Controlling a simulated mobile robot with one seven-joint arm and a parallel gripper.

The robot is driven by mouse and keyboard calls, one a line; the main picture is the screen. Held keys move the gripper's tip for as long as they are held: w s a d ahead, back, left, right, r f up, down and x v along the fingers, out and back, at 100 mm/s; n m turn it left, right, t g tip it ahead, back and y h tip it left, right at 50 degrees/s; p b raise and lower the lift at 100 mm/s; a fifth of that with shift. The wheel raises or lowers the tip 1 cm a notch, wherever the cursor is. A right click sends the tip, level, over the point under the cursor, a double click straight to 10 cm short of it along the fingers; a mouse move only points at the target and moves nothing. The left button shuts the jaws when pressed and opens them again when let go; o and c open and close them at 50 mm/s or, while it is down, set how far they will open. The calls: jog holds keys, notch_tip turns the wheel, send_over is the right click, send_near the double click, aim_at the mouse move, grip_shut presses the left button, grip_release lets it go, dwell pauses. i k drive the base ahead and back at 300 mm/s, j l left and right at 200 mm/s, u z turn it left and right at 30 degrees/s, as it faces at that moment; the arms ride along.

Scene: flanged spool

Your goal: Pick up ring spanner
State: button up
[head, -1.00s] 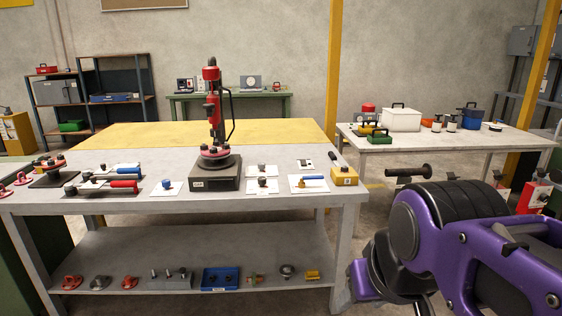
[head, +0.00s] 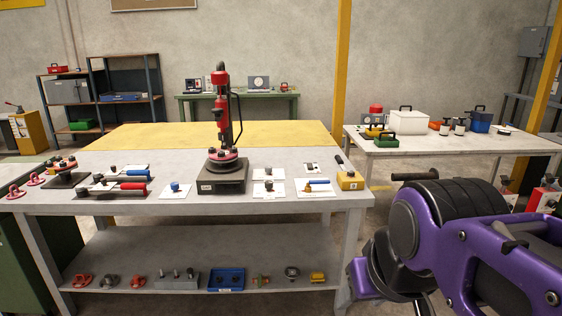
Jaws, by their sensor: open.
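I cannot tell for sure which thing is the ring spanner. A blue-handled tool (head: 133,173) and a red-handled tool (head: 132,186) lie side by side at the left of the grey workbench (head: 110,206). A smaller blue-handled piece (head: 319,183) lies on a white card at the right of the bench. These are too small to make out any ring ends. My purple arm fills the lower right of the head view, right of the bench. My gripper's fingers do not show.
A yellow block (head: 350,181) sits near the right edge. The bench's lower shelf (head: 200,250) holds several small parts. A second table (head: 450,146) stands behind right. The bench's yellow back half (head: 150,134) is clear.

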aim_at(337, 157)
jog(key=i+l+u, duration=0.15)
jog(key=u, duration=0.25)
jog(key=i+l+u, duration=0.1)
jog(key=l+u, duration=0.15)
jog(key=u, duration=0.15)
jog(key=i+l+u, duration=0.15)
jog(key=l, duration=0.25)
jog(key=l+u, duration=0.2)
jog(key=l, duration=0.2)
jog(key=i+l+u, duration=0.1)
jog(key=l, duration=0.45)
jog(key=i+l+u, duration=0.1)
jog(key=l, duration=1)
jog(key=i+l, duration=0.1)
jog(key=l, duration=0.45)
jog(key=i+l, duration=0.1)
jog(key=l, duration=0.5)
jog(key=i+l+u, duration=0.1)
jog(key=l, duration=0.45)
